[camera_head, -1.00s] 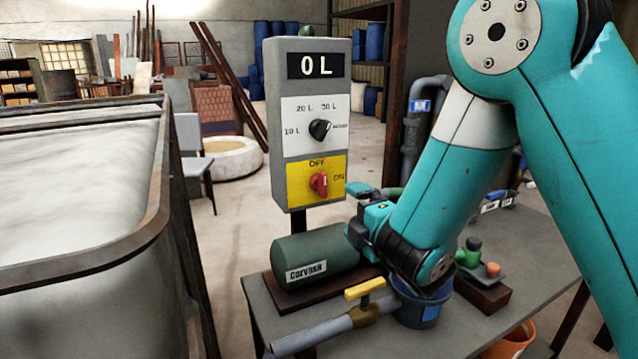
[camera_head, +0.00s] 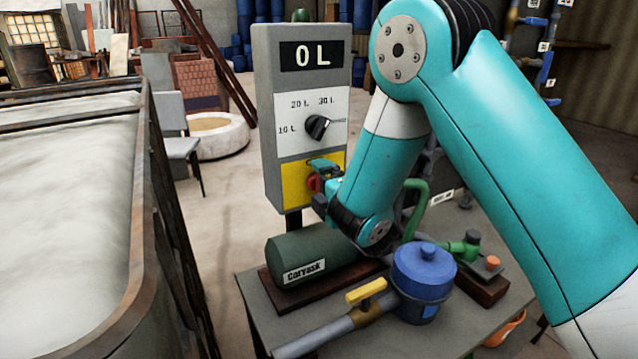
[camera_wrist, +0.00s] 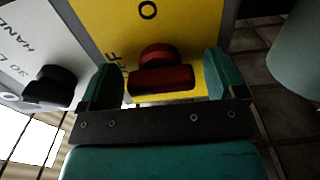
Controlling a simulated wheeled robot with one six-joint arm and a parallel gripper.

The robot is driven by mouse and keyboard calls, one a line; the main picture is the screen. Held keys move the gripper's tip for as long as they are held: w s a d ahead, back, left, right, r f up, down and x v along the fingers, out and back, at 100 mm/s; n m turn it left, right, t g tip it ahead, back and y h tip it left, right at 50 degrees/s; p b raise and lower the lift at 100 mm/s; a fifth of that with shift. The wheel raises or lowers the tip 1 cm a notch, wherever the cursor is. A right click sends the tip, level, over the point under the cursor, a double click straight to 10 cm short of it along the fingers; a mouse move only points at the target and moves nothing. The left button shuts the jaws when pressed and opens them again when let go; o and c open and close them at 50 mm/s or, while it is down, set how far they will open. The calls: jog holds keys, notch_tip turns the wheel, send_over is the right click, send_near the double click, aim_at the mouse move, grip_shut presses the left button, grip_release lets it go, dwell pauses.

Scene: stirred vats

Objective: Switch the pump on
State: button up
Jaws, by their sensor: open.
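The grey control box (camera_head: 262,120) stands on a post behind the pump, its display reading 0 L. Its yellow panel (camera_head: 294,185) carries the red switch knob (camera_head: 313,184), partly hidden by my gripper (camera_head: 322,178) in the head view. In the wrist view my gripper (camera_wrist: 163,88) is open, one finger on each side of the red knob (camera_wrist: 160,78). The knob's handle lies between the fingers, with gaps on both sides. The OFF and ON lettering is mostly covered. The dark green pump (camera_head: 300,258), labelled Corvask, sits below the box on the table.
The black selector knob (camera_head: 317,127) is above the yellow panel and also shows in the wrist view (camera_wrist: 50,86). A yellow-handled valve (camera_head: 366,292) and blue filter (camera_head: 424,272) stand on the table (camera_head: 250,290). A large vat (camera_head: 132,235) is at left.

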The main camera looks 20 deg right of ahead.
jog(key=c, duration=0.9)
